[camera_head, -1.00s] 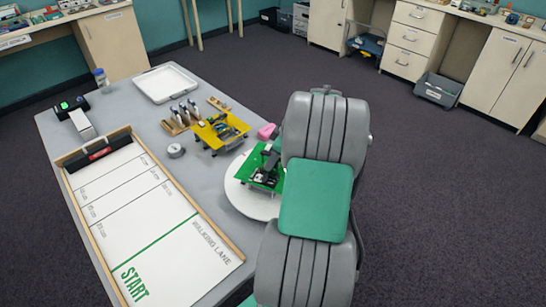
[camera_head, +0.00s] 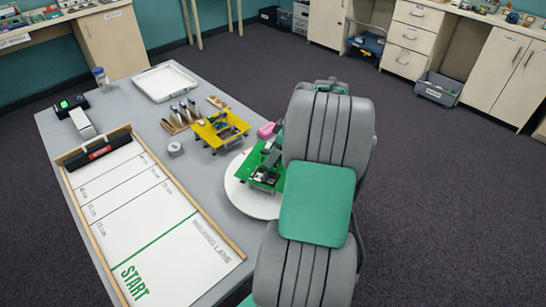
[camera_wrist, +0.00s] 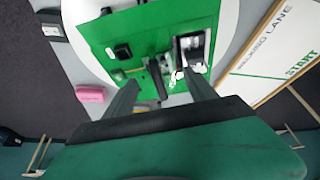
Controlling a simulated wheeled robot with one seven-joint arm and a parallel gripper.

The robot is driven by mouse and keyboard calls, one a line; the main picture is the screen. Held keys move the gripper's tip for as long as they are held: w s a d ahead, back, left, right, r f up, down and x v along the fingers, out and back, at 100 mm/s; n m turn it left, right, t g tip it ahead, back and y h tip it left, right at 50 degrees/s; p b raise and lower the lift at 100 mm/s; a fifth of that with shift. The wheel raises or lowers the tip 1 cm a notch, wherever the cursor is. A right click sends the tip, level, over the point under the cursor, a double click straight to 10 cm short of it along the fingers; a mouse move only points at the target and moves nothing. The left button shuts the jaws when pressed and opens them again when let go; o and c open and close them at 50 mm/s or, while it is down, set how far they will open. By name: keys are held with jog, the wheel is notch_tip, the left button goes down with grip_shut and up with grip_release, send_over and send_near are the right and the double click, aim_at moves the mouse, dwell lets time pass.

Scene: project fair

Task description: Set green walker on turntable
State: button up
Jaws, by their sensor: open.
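The green walker (camera_head: 254,162), a green plate with dark parts on it, is over the round white turntable (camera_head: 262,206) at the table's right edge. It appears to rest on the disc, though its underside is hidden. In the wrist view the walker's green plate (camera_wrist: 150,32) lies in front of the white disc (camera_wrist: 86,45). My gripper (camera_wrist: 162,88) is open. Its two fingers are apart, at the near edge of the plate, and nothing is clearly clamped between them. In the head view my arm hides most of the gripper and the turntable's right side.
A yellow walker (camera_head: 220,129) stands just behind and left of the turntable. A pink block (camera_head: 266,131) is close to my arm. The walking lane board (camera_head: 150,215) fills the table's left front. A white tray (camera_head: 165,83) is at the back.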

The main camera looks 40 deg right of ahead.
jog(key=v, duration=1)
jog(key=w+a+r+m, duration=0.1)
jog(key=w+a, duration=0.1)
jog(key=a, duration=0.6)
jog(key=w+a, duration=0.2)
jog(key=a, duration=0.7)
jog(key=s+a+f+m+h, duration=0.1)
jog(key=s+a, duration=0.4)
jog(key=a, duration=0.3)
jog(key=s+a+f+m, duration=0.2)
jog(key=s+a, duration=0.3)
jog(key=a, duration=0.3)
jog(key=shift+a+m+g+h, duration=0.15)
jog(key=shift+m+g+h, duration=0.15)
jog(key=shift+g+h, duration=0.1)
jog(key=shift+c, duration=0.3)
